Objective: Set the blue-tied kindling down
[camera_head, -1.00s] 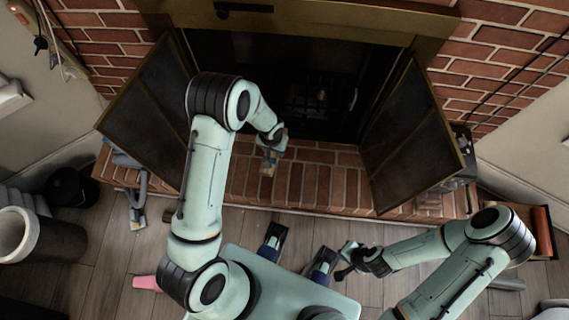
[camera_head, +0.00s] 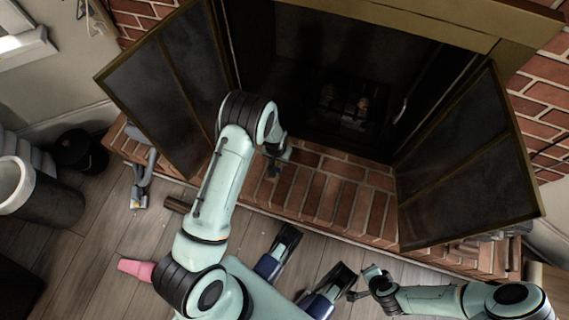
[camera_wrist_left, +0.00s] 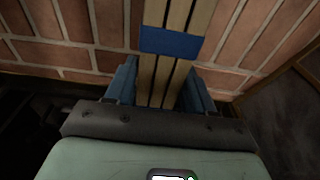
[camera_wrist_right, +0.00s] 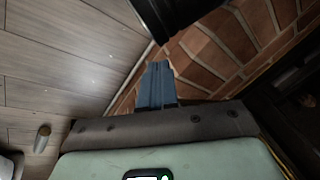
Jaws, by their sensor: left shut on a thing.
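The kindling (camera_wrist_left: 182,15) is a bundle of pale sticks with a blue band (camera_wrist_left: 170,43), seen in the left wrist view. My left gripper (camera_wrist_left: 160,82) is shut on it, with a blue finger on each side. Bricks show beyond the bundle; I cannot tell whether it touches them. In the head view my left gripper (camera_head: 274,168) is over the brick hearth (camera_head: 345,195), and the bundle is mostly hidden there. My right gripper (camera_wrist_right: 157,85) has its blue fingers together and empty. In the head view it (camera_head: 356,295) is low, in front of the hearth.
The dark firebox (camera_head: 330,70) stands open between a left door (camera_head: 165,85) and a right door (camera_head: 465,160). A pink object (camera_head: 137,268) and a brown log-like piece (camera_head: 177,204) lie on the plank floor. A black bucket (camera_head: 78,150) stands at left. The hearth's middle looks clear.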

